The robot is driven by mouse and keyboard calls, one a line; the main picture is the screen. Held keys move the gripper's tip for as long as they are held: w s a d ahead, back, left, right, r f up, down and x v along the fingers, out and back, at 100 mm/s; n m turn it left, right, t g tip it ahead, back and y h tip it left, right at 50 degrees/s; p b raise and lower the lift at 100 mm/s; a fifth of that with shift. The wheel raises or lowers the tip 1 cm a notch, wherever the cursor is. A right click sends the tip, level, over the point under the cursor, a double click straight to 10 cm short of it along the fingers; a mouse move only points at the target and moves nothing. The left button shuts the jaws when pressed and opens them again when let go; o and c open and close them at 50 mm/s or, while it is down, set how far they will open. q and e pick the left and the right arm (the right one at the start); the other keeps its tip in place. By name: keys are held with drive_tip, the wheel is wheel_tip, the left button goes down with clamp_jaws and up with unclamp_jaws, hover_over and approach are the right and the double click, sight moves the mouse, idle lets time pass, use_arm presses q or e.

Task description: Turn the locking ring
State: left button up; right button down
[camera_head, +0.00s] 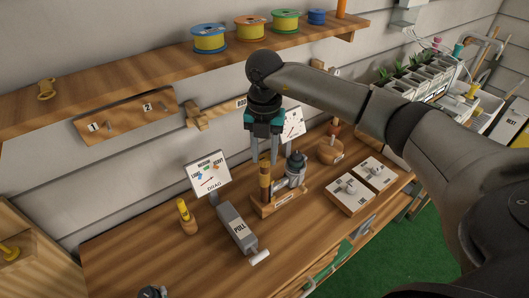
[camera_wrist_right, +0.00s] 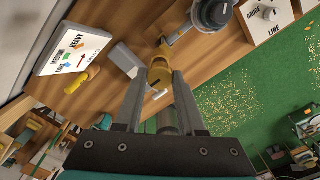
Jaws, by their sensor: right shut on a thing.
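My right gripper (camera_head: 265,163) points down over the workbench (camera_head: 195,258), its fingers at the top of an upright wooden rod handle (camera_head: 265,193) in a wooden stand (camera_head: 283,204). In the right wrist view the gripper (camera_wrist_right: 159,80) is shut on a brass-coloured ring-like piece (camera_wrist_right: 160,70), apparently the locking ring. The fingers partly cover it, and its turn angle cannot be read. A grey reel (camera_head: 296,170) sits just right of the handle. It also shows in the right wrist view (camera_wrist_right: 212,12). My left gripper is not in view.
A grey box marked PULL (camera_head: 238,228) and a DRAG sign (camera_head: 208,180) stand left of the stand. Two white-topped blocks with knobs (camera_head: 350,188) lie to the right. A shelf with several line spools (camera_head: 209,38) runs behind. The bench front is mostly clear.

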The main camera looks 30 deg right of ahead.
drive_tip(key=c, duration=0.5)
unclamp_jaws()
